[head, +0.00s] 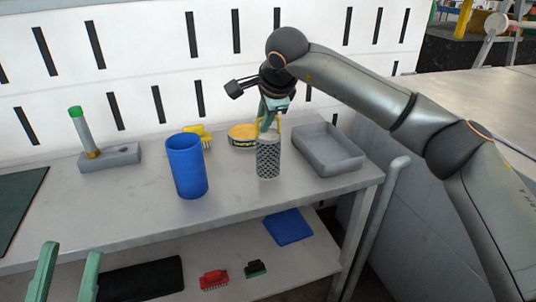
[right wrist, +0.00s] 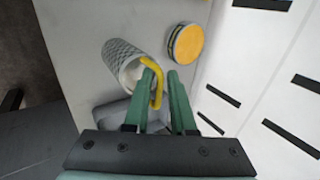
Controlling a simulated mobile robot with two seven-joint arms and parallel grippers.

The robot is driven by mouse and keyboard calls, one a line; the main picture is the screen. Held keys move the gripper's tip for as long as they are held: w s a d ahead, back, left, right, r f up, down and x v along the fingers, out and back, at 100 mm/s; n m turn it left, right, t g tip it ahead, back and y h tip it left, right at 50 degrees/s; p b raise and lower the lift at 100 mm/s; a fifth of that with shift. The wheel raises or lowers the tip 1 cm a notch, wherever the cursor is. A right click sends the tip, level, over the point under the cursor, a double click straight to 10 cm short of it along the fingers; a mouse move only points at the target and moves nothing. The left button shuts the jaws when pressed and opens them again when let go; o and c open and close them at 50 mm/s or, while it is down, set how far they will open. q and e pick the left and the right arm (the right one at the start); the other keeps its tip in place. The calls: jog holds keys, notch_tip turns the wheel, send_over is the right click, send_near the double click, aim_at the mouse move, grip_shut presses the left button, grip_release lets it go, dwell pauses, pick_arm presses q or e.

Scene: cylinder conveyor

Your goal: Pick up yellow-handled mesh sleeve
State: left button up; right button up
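The mesh sleeve (head: 268,160) is a grey perforated cylinder standing upright on the table in the head view. Its yellow handle shows in the right wrist view (right wrist: 158,88), at the rim of the sleeve (right wrist: 121,56). My right gripper (head: 267,120) is just above the sleeve, pointing down. In the right wrist view its green fingers (right wrist: 160,76) are apart, with the handle between them, closer to the left finger. I see a gap on the handle's right side. My left gripper (head: 70,252) is open and empty at the lower left of the head view.
A blue cup (head: 187,167) stands left of the sleeve. A yellow-topped round tin (head: 242,137) and a yellow brush (head: 204,134) are behind. A grey tray (head: 328,150) lies close on the right. A grey block (head: 110,158) with a green-topped cylinder is far left.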

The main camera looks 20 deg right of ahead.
grip_shut()
jog(key=shift+r, duration=0.1)
dwell(1.2)
